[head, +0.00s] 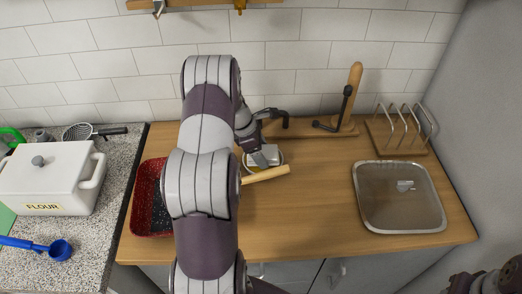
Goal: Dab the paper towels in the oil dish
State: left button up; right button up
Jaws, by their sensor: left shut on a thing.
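My left arm comes up through the middle of the head view, and its dark gripper (256,142) points down over the counter. It is shut on a small pale grey folded piece, which looks like the paper towels (266,157). The towels are at a small round dish with a pale rim and yellowish content, the oil dish (248,166). They overlap the dish in the picture; I cannot tell how deep they reach. Part of my right arm's end (488,281) shows at the bottom right corner; its fingers cannot be made out.
A wooden stick-like handle (266,174) lies in front of the dish. A red speckled tray (150,226) is partly hidden behind my arm. A wooden stand (352,90) and a rack (402,138) stand behind. Wood between is clear.

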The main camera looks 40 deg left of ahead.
pick_arm(q)
jog(key=shift+f, duration=0.35)
dwell(0.8)
jog(key=shift+s+d+f, duration=0.1)
jog(key=shift+s+f, duration=0.05)
jog(key=shift+f, duration=0.05)
dwell(1.0)
notch_tip(320, 180, up, 7)
jog(key=p, duration=0.7)
jog(key=shift+r, duration=0.2)
jog(key=shift+f, duration=0.1)
